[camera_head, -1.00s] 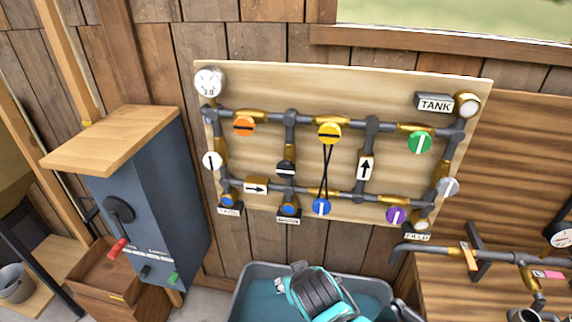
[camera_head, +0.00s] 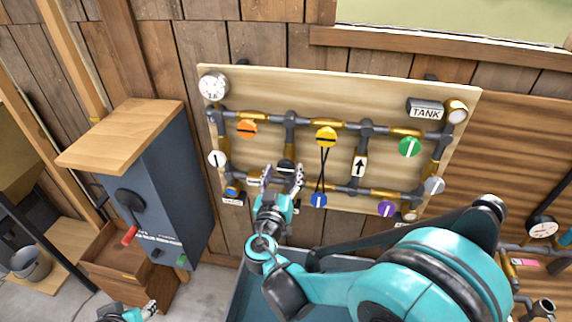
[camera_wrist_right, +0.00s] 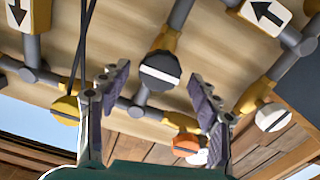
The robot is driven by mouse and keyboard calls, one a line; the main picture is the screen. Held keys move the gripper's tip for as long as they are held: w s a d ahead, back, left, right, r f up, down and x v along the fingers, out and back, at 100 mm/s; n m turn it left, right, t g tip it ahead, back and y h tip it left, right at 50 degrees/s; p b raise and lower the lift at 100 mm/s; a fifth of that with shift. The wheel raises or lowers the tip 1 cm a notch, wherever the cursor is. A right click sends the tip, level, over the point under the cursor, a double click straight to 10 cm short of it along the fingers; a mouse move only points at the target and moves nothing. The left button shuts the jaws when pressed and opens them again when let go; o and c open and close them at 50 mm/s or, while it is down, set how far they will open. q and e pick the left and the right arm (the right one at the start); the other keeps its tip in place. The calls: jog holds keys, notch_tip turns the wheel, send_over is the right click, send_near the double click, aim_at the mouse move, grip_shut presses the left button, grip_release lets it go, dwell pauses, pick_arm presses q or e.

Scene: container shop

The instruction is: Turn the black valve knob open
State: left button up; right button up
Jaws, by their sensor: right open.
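The black valve knob (camera_head: 286,165) sits on a vertical pipe of the wall board, partly covered by my right gripper in the head view. In the right wrist view the black knob (camera_wrist_right: 160,73) shows a white line running across its face, slightly tilted. My right gripper (camera_head: 276,176) is open and empty in front of the knob. In the right wrist view the fingers (camera_wrist_right: 160,82) stand on either side of the knob, apart from it. My left gripper (camera_head: 146,310) shows only in part at the bottom left, and its jaws are too small to tell.
The board carries other knobs: orange (camera_head: 247,128), yellow (camera_head: 325,137), green (camera_head: 409,147), blue (camera_head: 319,200), purple (camera_head: 386,208) and white (camera_head: 217,158). Black lines hang between yellow and blue.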

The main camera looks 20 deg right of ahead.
aim_at(284, 170)
jog(key=shift+x, duration=1.6)
jog(key=c, duration=1.2)
jog(key=shift+n, duration=0.3)
jog(key=n+b, duration=0.1)
jog(key=n, duration=0.2)
jog(key=shift+f+n, duration=0.1)
jog(key=shift+n, duration=0.3)
jog(key=n+b, duration=0.1)
jog(key=n, duration=0.3)
jog(key=shift+a+n, duration=0.1)
jog(key=shift+n, duration=0.2)
jog(key=n+b, duration=0.1)
jog(key=n, duration=0.3)
jog(key=shift+f, duration=0.1)
jog(key=shift+n, duration=2.4)
